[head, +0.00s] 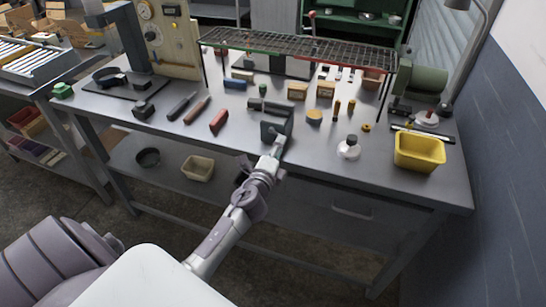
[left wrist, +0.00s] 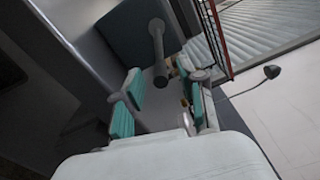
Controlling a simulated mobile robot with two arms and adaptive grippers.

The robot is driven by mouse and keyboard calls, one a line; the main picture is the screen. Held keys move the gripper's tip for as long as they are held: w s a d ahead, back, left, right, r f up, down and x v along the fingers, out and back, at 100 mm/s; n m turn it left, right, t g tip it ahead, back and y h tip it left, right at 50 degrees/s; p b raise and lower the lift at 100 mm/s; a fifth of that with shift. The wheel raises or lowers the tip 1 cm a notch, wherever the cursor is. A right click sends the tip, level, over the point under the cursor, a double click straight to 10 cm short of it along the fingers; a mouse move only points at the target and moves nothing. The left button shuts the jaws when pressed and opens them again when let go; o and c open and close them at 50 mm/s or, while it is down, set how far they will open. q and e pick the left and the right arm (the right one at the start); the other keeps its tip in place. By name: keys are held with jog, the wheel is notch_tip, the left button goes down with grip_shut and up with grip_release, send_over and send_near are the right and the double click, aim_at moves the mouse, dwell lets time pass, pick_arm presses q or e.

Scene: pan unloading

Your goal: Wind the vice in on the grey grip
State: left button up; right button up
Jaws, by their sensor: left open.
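The dark grey vice (head: 277,126) stands near the front edge of the metal bench in the head view. My left gripper (head: 277,148) is at its front side, with the fingers pointing at it. In the left wrist view the left gripper (left wrist: 160,106) is open, its two teal-padded fingers apart. A grey bar with a round end (left wrist: 157,48) shows beyond and between the fingers, in front of a large dark body that looks like the vice (left wrist: 135,30). I cannot tell whether the pads touch the bar. I cannot make out a grey grip for certain; the jaws are too small to judge.
A red-handled tool (head: 219,121) and files lie left of the vice. A wire rack (head: 300,46) spans the back.

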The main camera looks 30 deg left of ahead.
pick_arm(q)
jog(key=v, duration=1.1)
jog(key=shift+s, duration=0.2)
jog(key=shift+d, duration=0.15)
jog(key=s+d+f+n+g+h, duration=0.1)
jog(key=s+d+f+n+g, duration=0.15)
jog(key=f, duration=0.85)
jog(key=s+d+f+n+g+h, duration=0.1)
jog(key=s+f+n+g, duration=0.2)
jog(key=f, duration=0.7)
jog(key=s+d+f+n+g+h, duration=0.15)
jog(key=s+f, duration=0.25)
jog(key=f, duration=0.7)
jog(key=s+d+f+n+g, duration=0.1)
jog(key=s+f+n+g, duration=0.1)
jog(key=s+f, duration=0.4)
jog(key=s+d+f+n+g, duration=0.1)
jog(key=s+f+n+g, duration=0.2)
jog(key=s, duration=1.1)
jog(key=s+d+f+n+g, duration=0.1)
jog(key=s+f+n+g, duration=0.2)
jog(key=s+f, duration=0.7)
jog(key=shift+s+g, duration=0.4)
jog(key=shift+g, duration=0.4)
